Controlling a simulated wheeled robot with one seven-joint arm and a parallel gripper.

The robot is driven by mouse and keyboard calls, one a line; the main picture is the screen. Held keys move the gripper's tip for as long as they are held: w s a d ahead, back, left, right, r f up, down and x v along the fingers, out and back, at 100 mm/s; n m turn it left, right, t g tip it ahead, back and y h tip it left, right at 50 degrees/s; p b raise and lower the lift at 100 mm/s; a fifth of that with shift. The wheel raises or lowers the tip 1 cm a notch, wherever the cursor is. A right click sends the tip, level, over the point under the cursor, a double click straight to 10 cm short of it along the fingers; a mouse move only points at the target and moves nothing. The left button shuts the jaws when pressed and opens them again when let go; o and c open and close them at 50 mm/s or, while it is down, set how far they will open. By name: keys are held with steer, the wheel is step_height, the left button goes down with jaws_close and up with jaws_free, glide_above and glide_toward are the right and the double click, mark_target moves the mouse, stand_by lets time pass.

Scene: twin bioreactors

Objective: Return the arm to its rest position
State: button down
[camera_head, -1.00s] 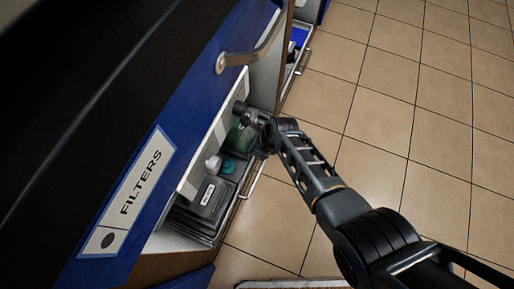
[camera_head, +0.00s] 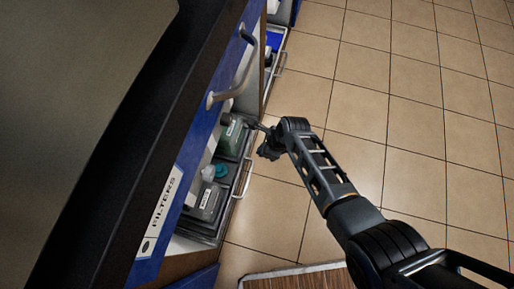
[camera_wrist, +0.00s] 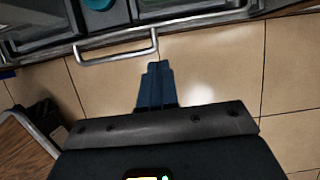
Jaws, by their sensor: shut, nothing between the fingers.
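My gripper (camera_head: 259,127) is at the end of my dark arm, beside the opening of the filter cabinet in the head view. In the wrist view my gripper (camera_wrist: 159,66) shows its two fingers together, with nothing between them. They are over the tiled floor, just below the metal handle of a pulled-out tray in the picture. My arm runs from the lower right of the head view up to the gripper.
A blue cabinet front labelled FILTERS (camera_head: 163,213) has a curved handle (camera_head: 233,86). Inside, a tray (camera_head: 233,188) holds a green-labelled bottle (camera_head: 232,136) and dark containers with a teal cap (camera_head: 221,170). Tiled floor (camera_head: 400,120) lies clear to the right.

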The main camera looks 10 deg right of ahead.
steer(key=p+v, duration=0.1)
steer(key=v, duration=0.1)
steer(key=shift+d+r, duration=0.15)
steer(key=shift+r, duration=0.15)
steer(key=s+d+f+n+t, duration=0.1)
steer(key=s+d+n+t, duration=0.2)
steer(key=s, duration=0.4)
steer(key=s+d+r+n+t+h, duration=0.25)
steer(key=s+d+r+n, duration=0.25)
steer(key=s+r, duration=0.3)
steer(key=s+d+r+n+t+h, duration=0.1)
steer(key=s+d+r+n+t, duration=0.2)
steer(key=s+d+r+n, duration=0.5)
steer(key=s+r+n+t+p, duration=0.1)
steer(key=r+p, duration=0.6)
steer(key=r, duration=0.8)
steer(key=s+r+n+t+p, duration=0.2)
steer(key=s+r+p, duration=0.4)
steer(key=r, duration=1)
steer(key=s+a+r+n+t+p, duration=0.1)
steer(key=s+r+n+p, duration=0.2)
steer(key=r+p, duration=0.5)
step_height(320, 180, up, 8)
steer(key=shift+s+f+t, duration=0.15)
steer(key=shift+s+t, duration=0.15)
steer(key=shift+t, duration=0.05)
steer(key=shift+a+h, duration=0.1)
steer(key=shift+h, duration=0.15)
